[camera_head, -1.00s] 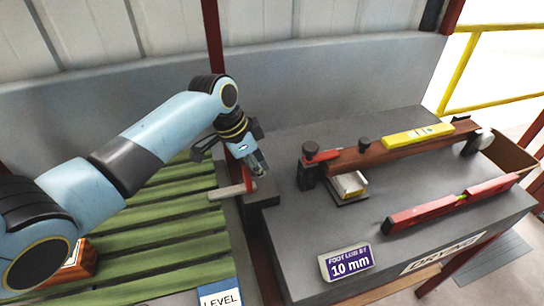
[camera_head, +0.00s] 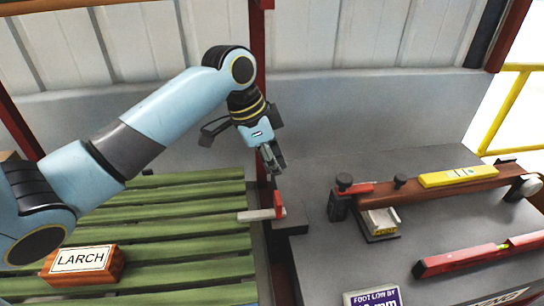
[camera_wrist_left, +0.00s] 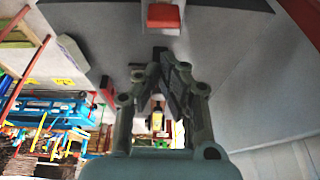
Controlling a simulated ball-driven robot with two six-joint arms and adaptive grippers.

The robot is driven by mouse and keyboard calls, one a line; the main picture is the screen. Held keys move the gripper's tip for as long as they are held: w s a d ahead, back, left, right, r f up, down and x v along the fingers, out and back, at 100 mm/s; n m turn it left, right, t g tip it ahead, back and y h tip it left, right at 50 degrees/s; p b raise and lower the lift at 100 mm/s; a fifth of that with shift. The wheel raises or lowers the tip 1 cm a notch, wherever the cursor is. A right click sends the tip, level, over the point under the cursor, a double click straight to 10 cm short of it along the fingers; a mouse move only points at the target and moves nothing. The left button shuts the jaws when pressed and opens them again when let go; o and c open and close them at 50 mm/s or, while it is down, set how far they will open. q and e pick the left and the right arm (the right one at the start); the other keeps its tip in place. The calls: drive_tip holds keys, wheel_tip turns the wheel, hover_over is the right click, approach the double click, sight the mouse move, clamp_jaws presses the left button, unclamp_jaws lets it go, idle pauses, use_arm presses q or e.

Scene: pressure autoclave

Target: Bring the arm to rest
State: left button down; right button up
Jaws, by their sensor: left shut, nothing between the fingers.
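My left arm reaches in from the left in the head view. Its left gripper (camera_head: 273,160) points down above the gap between the green slatted bench and the grey table. The fingers are shut and empty, apart from everything around them. In the left wrist view the closed gripper (camera_wrist_left: 166,60) shows with nothing between its fingers. My right gripper is in neither view.
A red-and-grey clamp (camera_head: 262,214) lies below the gripper at the edge of the green slatted bench (camera_head: 180,220). A LARCH block (camera_head: 83,264) sits on the slats. The grey table (camera_head: 330,270) holds a wooden beam, a yellow level (camera_head: 458,176) and a red level (camera_head: 478,257).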

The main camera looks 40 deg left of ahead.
use_arm(q)
drive_tip(key=shift+v, duration=1)
drive_tip(key=shift+w+r, duration=0.1)
